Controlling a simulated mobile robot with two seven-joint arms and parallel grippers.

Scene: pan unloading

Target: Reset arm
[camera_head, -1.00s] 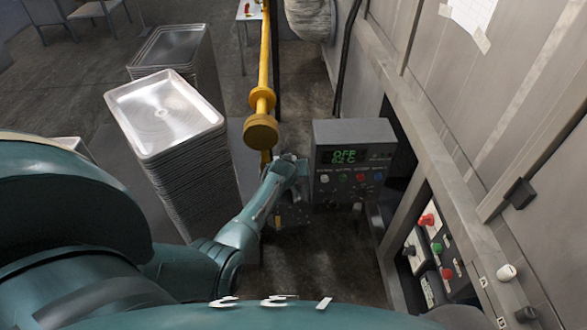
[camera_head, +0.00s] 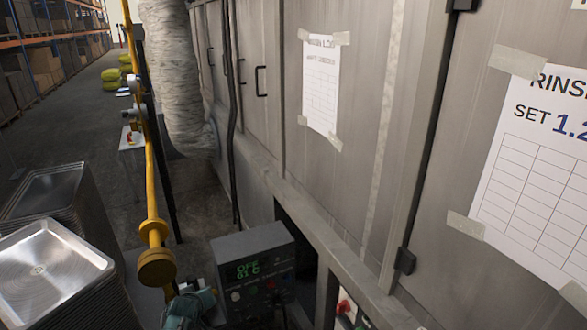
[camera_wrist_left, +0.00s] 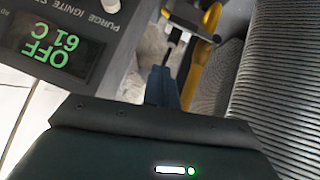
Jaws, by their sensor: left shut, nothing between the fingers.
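My left arm's teal wrist (camera_head: 188,308) shows at the bottom edge of the head view, just left of the control box (camera_head: 252,268). In the left wrist view my left gripper (camera_wrist_left: 163,80) is shut and empty, its narrow bluish fingers pointing up the picture. The control box (camera_wrist_left: 68,45) stands beside it on the left, with a green display reading OFF and 61 C. My right arm and gripper are not in view.
A yellow pipe (camera_head: 153,190) rises just behind my left wrist. Stacked metal trays (camera_head: 45,268) stand at the lower left. Grey cabinet panels (camera_head: 385,130) with taped papers fill the right. Open floor (camera_head: 75,120) lies at the far left.

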